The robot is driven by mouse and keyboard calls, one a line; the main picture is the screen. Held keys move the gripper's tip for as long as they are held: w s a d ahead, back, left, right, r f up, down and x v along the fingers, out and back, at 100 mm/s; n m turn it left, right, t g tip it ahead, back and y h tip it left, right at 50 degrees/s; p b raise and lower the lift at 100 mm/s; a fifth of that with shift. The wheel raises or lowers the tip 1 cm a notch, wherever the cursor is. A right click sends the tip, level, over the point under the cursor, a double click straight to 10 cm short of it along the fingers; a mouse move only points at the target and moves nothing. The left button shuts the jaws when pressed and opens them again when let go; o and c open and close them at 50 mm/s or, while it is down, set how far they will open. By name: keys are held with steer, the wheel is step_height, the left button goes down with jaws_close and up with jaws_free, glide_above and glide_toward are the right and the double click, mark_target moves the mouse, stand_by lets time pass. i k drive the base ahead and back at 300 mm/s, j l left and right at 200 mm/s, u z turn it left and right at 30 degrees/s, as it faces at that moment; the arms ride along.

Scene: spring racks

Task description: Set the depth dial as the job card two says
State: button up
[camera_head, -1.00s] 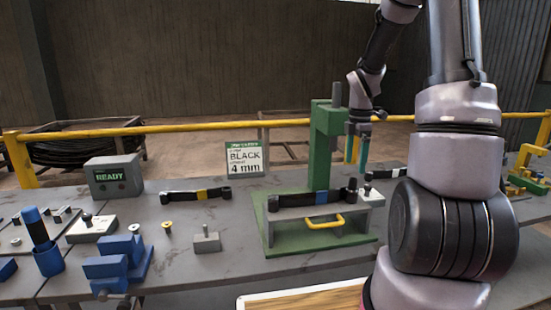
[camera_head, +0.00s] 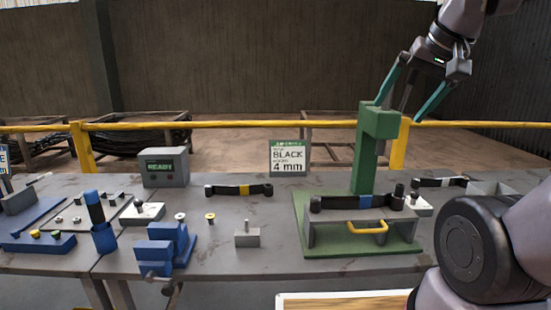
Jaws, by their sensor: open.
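A card with a green header (camera_head: 289,158) stands at the back of the bench and reads "BLACK 4 mm"; its small header is too blurred to read. A green press (camera_head: 366,160) stands on a green base at the right. I cannot make out which part is the depth dial. A white block with a dark knob (camera_head: 143,213) sits left of centre, and another (camera_head: 418,205) stands beside the press. My gripper (camera_head: 406,108) is open with green fingers spread, at the top of the press. A dark bar shows between the fingers; I cannot tell what it belongs to.
A strip with a blue band (camera_head: 364,201) lies across the press fixture, above a yellow handle (camera_head: 368,227). A yellow-banded strip (camera_head: 238,190), a READY box (camera_head: 164,167), a blue clamp (camera_head: 163,250) and a blue cup (camera_head: 103,238) share the bench. A yellow rail (camera_head: 240,125) runs behind.

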mark_target(414, 195)
steer(key=z, duration=0.75)
